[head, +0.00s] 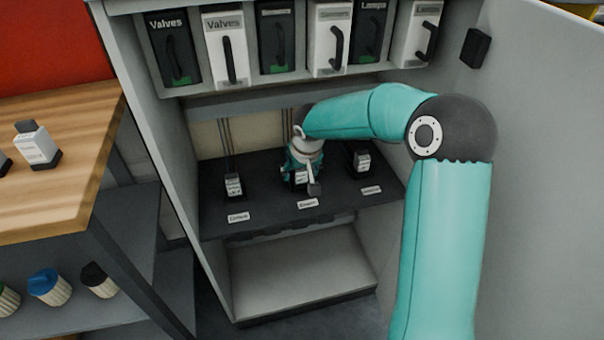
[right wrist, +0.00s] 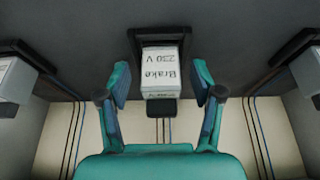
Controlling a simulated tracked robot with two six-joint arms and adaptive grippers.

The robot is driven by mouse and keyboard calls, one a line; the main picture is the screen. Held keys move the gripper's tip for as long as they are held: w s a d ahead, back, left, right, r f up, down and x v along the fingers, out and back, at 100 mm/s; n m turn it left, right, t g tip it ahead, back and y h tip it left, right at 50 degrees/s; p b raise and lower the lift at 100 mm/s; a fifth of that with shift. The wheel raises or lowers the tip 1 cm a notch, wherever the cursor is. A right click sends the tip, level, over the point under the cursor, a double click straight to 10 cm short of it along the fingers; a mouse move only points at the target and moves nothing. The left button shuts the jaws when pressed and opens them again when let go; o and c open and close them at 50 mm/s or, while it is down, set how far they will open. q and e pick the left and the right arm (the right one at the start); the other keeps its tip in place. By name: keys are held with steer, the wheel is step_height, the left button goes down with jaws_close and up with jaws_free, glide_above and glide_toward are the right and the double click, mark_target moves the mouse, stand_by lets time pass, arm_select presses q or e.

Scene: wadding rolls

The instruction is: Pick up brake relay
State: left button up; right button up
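The brake relay (right wrist: 160,75) is a white block with a dark base, marked "Brake 230 V", in the middle of the right wrist view. In the head view it is mostly hidden by my right gripper (head: 304,172) at the middle of the dark cabinet shelf (head: 262,207). In the right wrist view my right gripper (right wrist: 162,90) is open, with one finger on each side of the relay and a visible gap to both sides. My left gripper is not in view.
Similar relays stand to the left (head: 233,186) and right (head: 362,160) on the shelf, with cables behind. A row of labelled bins (head: 225,48) hangs above. Cabinet walls (head: 150,120) close in both sides. A wooden bench (head: 60,190) holding another block (head: 37,145) stands left.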

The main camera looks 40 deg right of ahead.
steer(key=c, duration=1.1)
steer(key=shift+r, duration=0.1)
steer(key=shift+c, duration=0.2)
